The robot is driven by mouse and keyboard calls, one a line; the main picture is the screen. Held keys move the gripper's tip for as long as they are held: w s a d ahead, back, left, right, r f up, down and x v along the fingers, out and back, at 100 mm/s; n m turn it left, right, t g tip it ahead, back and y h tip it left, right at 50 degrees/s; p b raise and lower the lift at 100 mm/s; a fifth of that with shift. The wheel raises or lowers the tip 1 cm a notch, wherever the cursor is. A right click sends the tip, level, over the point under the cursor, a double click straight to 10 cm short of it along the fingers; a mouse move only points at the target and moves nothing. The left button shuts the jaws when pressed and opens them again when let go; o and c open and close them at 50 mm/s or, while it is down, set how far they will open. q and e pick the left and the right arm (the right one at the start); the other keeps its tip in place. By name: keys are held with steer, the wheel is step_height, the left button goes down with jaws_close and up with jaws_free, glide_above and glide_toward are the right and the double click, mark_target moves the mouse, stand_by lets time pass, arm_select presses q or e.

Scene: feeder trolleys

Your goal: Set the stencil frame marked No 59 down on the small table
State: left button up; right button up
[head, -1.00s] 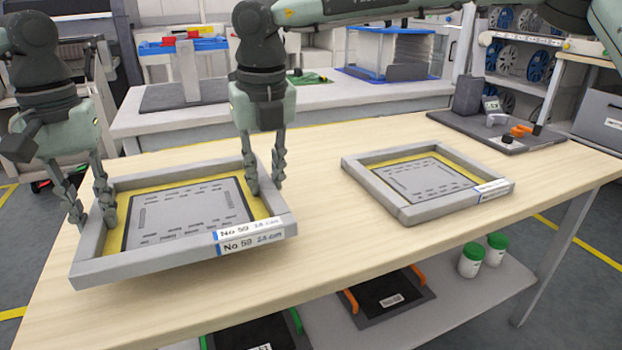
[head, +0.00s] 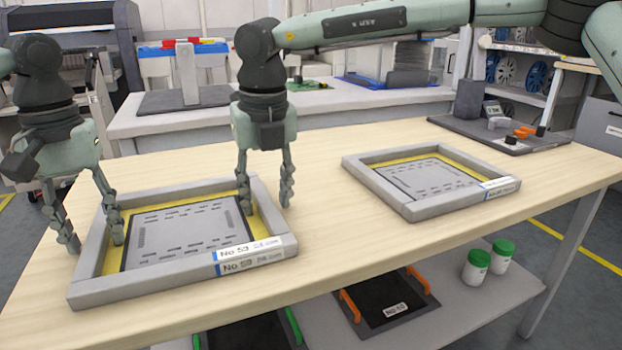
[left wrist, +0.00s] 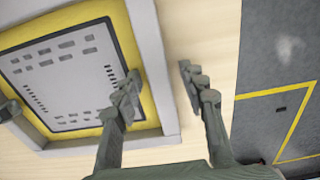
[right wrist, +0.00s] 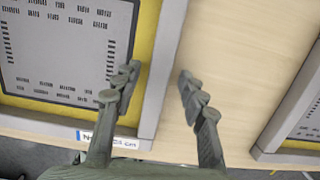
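The stencil frame marked No 59 (head: 90,292) is grey with a yellow border around a grey slotted plate. It lies flat on the left part of the wooden table top (head: 330,250), its labels at the front right corner. My left gripper (head: 91,243) is open, its fingers on either side of the frame's left bar. My right gripper (head: 265,203) is open around the right bar the same way. The wrist views show a gap between each bar and the outer finger: left gripper (left wrist: 160,90), right gripper (right wrist: 157,85).
A second, similar stencil frame (head: 408,211) lies to the right, its label unreadable. A dark tray (head: 480,133) with small tools is at the back right. Below, a shelf (head: 430,325) holds dark boards and two green-lidded jars (head: 475,268). Bare table top separates the two frames.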

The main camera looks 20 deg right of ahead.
steer(key=shift+a+r, duration=0.1)
arm_select(q)
step_height(320, 180, up, 12)
arm_select(e)
step_height(320, 180, up, 12)
steer(key=s, duration=0.1)
steer(key=shift+s, duration=0.4)
steer(key=shift+f, duration=0.2)
stand_by(0.5)
